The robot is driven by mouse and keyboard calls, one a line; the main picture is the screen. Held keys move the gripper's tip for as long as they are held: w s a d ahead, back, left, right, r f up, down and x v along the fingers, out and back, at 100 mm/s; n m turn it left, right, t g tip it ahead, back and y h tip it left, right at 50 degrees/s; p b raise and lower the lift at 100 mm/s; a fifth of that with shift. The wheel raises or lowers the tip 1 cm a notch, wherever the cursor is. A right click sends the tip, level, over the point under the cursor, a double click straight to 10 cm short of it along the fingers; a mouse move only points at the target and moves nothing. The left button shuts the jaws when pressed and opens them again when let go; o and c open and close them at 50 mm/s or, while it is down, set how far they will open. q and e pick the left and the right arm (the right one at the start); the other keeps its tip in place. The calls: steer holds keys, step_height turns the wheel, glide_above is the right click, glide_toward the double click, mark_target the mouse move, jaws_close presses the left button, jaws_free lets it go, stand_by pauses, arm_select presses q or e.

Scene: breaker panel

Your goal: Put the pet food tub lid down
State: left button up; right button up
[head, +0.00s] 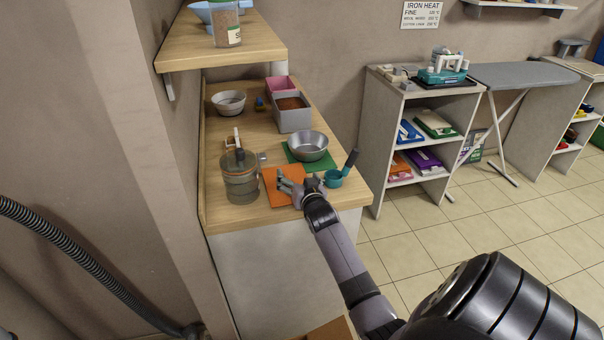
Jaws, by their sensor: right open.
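A grey-olive round tub (241,187) stands upright on the wooden counter, left of an orange mat (279,196). The gripper hides part of the mat. My left gripper is not in view.
A metal bowl (308,145) sits on a green mat beyond my gripper. A teal scoop (334,179) lies close on its right, by the counter's right edge. A grey bin (292,118) with brown contents stands farther back. A wooden shelf (215,45) overhangs the counter's back left.

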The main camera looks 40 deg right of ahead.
steer(key=v, duration=1.2)
steer(key=shift+b, duration=0.45)
steer(key=s+a+f+n+g+y, duration=0.25)
steer(key=a+f, duration=0.25)
steer(key=f, duration=0.6)
steer(key=s+a+f+n+g+y, duration=0.1)
steer(key=s+a+f, duration=0.25)
steer(key=f, duration=0.75)
steer(key=s+a+f+n+g+y, duration=0.25)
steer(key=a+f, duration=0.35)
steer(key=f, duration=0.6)
steer(key=s+a+f+n+g, duration=0.1)
steer(key=s+a+f+g, duration=0.3)
steer(key=s+f, duration=0.75)
steer(key=s+a+f+n+g, duration=0.1)
steer(key=s+a+f, duration=0.1)
steer(key=s, duration=0.9)
steer(key=s+a+f+n+g+y, duration=0.1)
steer(key=s+f, duration=0.4)
steer(key=s, duration=0.6)
steer(key=shift+s+a+f+n+g, duration=0.2)
steer(key=shift+a+n+g, duration=0.35)
steer(key=shift+a, duration=0.35)
steer(key=shift+c, duration=0.4)
